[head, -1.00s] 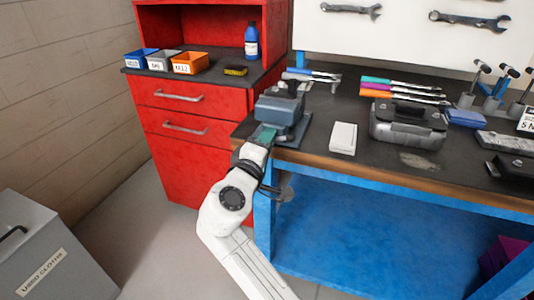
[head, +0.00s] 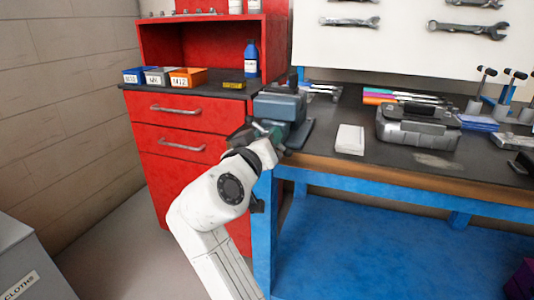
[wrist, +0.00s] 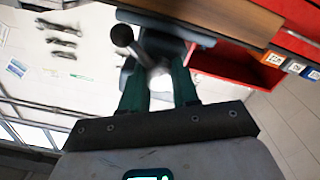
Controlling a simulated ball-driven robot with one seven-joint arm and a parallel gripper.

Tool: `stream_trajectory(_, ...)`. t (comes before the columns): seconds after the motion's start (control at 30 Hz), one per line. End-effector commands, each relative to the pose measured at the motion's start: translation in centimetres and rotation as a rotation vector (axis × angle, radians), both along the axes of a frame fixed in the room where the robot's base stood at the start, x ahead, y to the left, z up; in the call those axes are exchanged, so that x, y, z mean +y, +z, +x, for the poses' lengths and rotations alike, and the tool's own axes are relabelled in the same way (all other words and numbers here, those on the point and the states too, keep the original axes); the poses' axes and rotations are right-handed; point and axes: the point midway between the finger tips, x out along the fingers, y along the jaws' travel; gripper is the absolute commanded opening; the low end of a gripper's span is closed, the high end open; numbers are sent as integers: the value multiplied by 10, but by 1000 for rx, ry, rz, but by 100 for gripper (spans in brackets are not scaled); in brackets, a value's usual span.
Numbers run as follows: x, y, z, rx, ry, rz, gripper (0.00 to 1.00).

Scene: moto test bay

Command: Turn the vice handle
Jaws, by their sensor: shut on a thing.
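The blue-grey bench vice (head: 280,106) sits at the left front corner of the workbench. My gripper (head: 256,132) is at the vice's front, at the bench edge. In the wrist view my gripper's two green fingers (wrist: 160,88) are shut on the vice handle (wrist: 122,36), whose dark ball end sticks out at upper left. The grip itself is blurred there. In the head view the wrist and fingers hide most of the handle.
A red drawer cabinet (head: 183,147) stands left of the bench, with small bins (head: 187,77) on top. A white box (head: 350,139) and a grey case (head: 417,127) lie on the bench right of the vice. A grey bin (head: 30,265) is at lower left.

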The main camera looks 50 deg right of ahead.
Motion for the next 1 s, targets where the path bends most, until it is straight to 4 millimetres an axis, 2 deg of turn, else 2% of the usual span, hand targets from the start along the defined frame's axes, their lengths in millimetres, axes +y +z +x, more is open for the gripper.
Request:
stream_trajectory(0.03,6,-10,6,-36,19,20,0)
stream_trajectory(1.0,6,0,4,-911,24,330,0)
